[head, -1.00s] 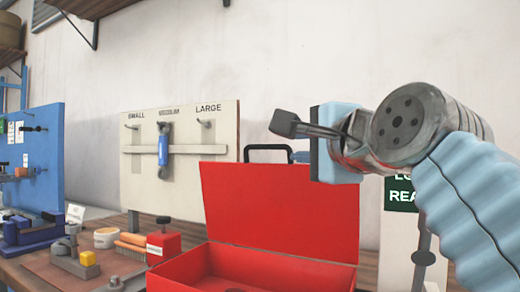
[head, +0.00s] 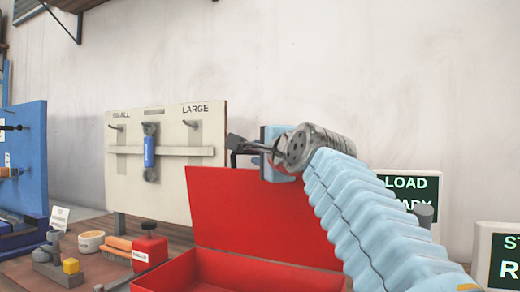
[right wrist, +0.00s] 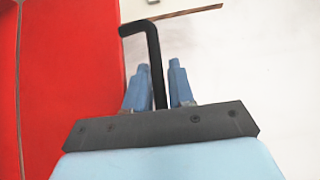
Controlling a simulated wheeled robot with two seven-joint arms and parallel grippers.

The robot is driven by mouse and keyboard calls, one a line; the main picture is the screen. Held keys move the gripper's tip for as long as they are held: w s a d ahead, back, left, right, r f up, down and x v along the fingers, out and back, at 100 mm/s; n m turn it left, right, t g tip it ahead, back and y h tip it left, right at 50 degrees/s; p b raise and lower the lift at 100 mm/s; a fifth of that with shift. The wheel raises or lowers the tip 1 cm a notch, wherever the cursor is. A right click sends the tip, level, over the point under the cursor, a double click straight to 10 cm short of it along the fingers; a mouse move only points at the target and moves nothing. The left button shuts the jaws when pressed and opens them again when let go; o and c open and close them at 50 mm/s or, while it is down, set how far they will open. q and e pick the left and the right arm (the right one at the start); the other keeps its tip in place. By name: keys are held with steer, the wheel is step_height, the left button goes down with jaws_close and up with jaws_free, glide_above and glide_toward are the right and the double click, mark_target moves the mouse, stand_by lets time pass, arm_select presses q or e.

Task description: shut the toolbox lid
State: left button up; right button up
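The red toolbox has its lid (head: 240,215) standing up, open, above the red box body (head: 250,272). My right gripper (head: 236,143) is at the lid's top edge, by its black handle (head: 233,158). In the right wrist view the lid (right wrist: 70,70) fills the left side. There the black handle (right wrist: 157,65) shows between the two blue fingers of my right gripper (right wrist: 160,80), which stand apart. I cannot tell whether either finger touches it. My right arm hides the lid's right part. My left gripper is out of view.
A tool board (head: 205,165) holding a blue-handled tool (head: 149,150) stands behind left. A blue panel (head: 25,160) stands farther left. Signs (head: 410,185) stand to the right.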

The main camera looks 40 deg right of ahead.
jaws_close()
stand_by(0.3)
